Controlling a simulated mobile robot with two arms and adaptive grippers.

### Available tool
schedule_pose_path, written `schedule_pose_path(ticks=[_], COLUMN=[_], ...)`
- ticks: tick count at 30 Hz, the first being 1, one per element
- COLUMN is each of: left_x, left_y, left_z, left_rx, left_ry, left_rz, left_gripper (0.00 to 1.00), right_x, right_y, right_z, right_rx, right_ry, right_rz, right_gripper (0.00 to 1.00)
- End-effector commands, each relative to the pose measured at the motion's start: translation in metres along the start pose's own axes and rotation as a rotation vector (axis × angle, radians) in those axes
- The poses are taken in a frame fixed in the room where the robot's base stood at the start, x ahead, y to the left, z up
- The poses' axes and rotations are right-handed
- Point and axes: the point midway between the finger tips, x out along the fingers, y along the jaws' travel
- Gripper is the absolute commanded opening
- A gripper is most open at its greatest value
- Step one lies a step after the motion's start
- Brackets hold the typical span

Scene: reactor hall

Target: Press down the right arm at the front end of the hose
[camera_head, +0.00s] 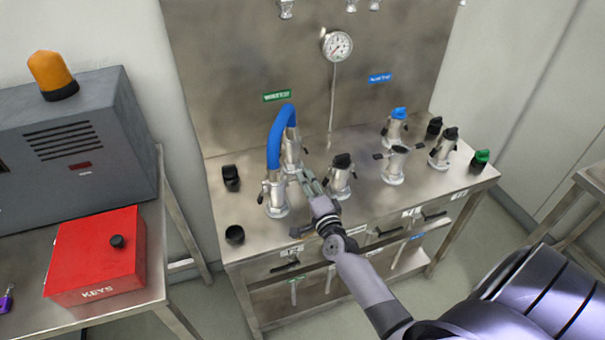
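A blue hose (275,138) arches between two silver couplings on the steel bench. Its front end sits in the front coupling (275,197), and its back end goes into the coupling behind (291,152). A dark lever arm shows on the left side of the front coupling. Its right arm is hard to make out beside my gripper. My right gripper (305,180) reaches in from the lower right, with its fingertips just right of the front coupling's upper part. Contact and finger gap are too small to tell. My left gripper is out of view.
Another coupling with a black cap (340,175) stands close to the right of my gripper. Loose black caps (234,234) lie at the bench's left. A red key box (98,255) is on the left table.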

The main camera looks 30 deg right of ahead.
Motion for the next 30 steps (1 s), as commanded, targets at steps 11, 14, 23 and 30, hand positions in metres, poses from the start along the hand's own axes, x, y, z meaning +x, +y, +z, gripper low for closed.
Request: schedule_pose_path(ticks=[11,14,23,30], left_x=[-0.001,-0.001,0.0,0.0], left_y=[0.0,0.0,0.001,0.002], left_z=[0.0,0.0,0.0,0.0], left_rx=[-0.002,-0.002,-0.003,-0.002], left_ry=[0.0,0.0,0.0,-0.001], left_rz=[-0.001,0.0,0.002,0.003], left_gripper=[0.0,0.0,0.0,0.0], right_x=[0.034,0.034,0.034,0.034], right_y=[0.0,0.0,0.0,0.0], right_z=[0.0,0.0,0.0,0.0], right_rx=[0.0,0.0,0.0,0.0], right_ry=[0.0,0.0,0.0,0.0], right_rz=[0.001,0.001,0.001,0.001], right_gripper=[0.28,0.28,0.16,0.0])
